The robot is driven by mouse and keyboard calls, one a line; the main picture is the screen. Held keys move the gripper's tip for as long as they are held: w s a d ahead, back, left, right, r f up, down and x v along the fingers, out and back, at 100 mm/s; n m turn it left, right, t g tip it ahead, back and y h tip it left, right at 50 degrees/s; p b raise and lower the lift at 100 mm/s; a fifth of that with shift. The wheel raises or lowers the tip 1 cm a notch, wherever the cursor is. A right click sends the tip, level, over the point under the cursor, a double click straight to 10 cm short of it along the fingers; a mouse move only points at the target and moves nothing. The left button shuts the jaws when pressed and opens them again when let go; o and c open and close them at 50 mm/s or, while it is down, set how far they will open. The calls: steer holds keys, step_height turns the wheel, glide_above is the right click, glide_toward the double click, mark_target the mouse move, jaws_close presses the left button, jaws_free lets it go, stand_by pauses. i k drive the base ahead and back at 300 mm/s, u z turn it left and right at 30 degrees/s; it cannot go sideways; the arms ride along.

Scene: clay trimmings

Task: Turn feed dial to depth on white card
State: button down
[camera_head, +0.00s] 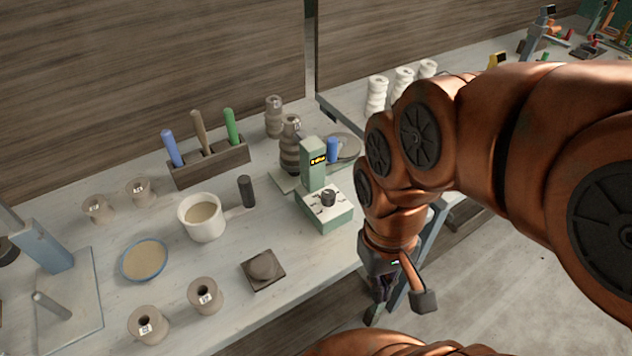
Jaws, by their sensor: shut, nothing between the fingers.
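The feed dial (328,197) is a small dark knob on the white marked top of a green machine (333,219) near the bench's front edge. The marks on the white face are too small to read. A green post (312,174) with a small yellow-lit display rises behind the dial. I cannot make out a separate white card with a depth on it. My gripper (382,292) hangs in front of the bench edge, right of and nearer than the dial, apart from it. It is shut and empty; its fingertips are small and dark in this view.
A blue cylinder (332,149) stands beside the post. A tool rack (209,166) stands behind. Floor is open at right.

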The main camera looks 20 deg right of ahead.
mark_target(328, 196)
steer(key=u, duration=2.7)
steer(key=k, duration=1.15)
steer(key=z, duration=0.35)
